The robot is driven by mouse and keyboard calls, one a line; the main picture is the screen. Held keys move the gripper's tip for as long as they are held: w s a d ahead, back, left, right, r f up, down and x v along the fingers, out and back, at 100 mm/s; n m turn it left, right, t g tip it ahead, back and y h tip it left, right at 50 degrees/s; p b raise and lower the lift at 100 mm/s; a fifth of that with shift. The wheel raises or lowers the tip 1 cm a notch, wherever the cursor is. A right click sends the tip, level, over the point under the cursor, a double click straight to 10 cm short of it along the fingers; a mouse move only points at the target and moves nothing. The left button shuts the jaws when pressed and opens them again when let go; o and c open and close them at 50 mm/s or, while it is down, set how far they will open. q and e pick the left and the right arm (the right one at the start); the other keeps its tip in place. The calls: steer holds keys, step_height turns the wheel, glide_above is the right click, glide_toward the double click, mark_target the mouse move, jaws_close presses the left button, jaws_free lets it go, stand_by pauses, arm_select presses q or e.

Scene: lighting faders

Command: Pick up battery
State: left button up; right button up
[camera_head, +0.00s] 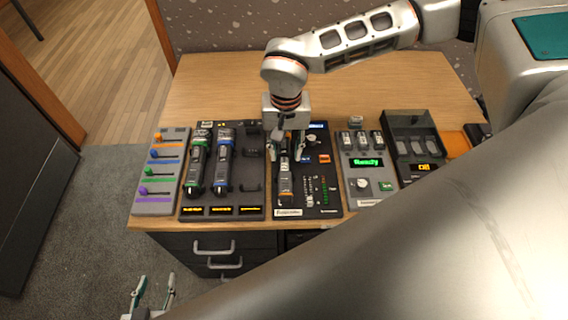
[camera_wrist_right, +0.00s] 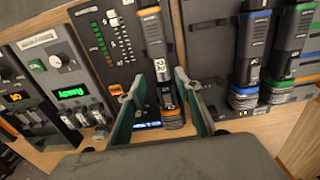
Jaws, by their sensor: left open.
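Several small grey blocks that look like batteries stand in the grey charger (camera_head: 365,165), whose display reads "Ready"; one block (camera_head: 355,121) is behind the row. The charger (camera_wrist_right: 62,70) is at left in the right wrist view. My right gripper (camera_head: 287,158) is over the black panel left of the charger, fingers apart. An orange-marked handheld device (camera_head: 285,183) lies beneath it. In the right wrist view the fingertips (camera_wrist_right: 171,74) straddle this device (camera_wrist_right: 150,28); contact cannot be told. My left gripper (camera_head: 150,296) is open and empty, low in front of the desk.
Green (camera_head: 197,165) and blue (camera_head: 222,165) handheld devices lie in a black rack at left. A grey fader board (camera_head: 158,180) is at the far left. A dark unit (camera_head: 411,140) stands right of the charger. The desk's back (camera_head: 220,85) is clear.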

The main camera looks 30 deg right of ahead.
steer(key=shift+w+a+f, duration=0.1)
steer(key=shift+a+f, duration=0.05)
steer(key=shift+f, duration=2.15)
jaws_close()
steer(key=shift+r, duration=0.1)
step_height(320, 180, up, 20)
steer(key=f, duration=0.1)
step_height(320, 180, up, 5)
steer(key=p, duration=0.4)
glide_above(284, 163)
steer(key=shift+f, duration=0.1)
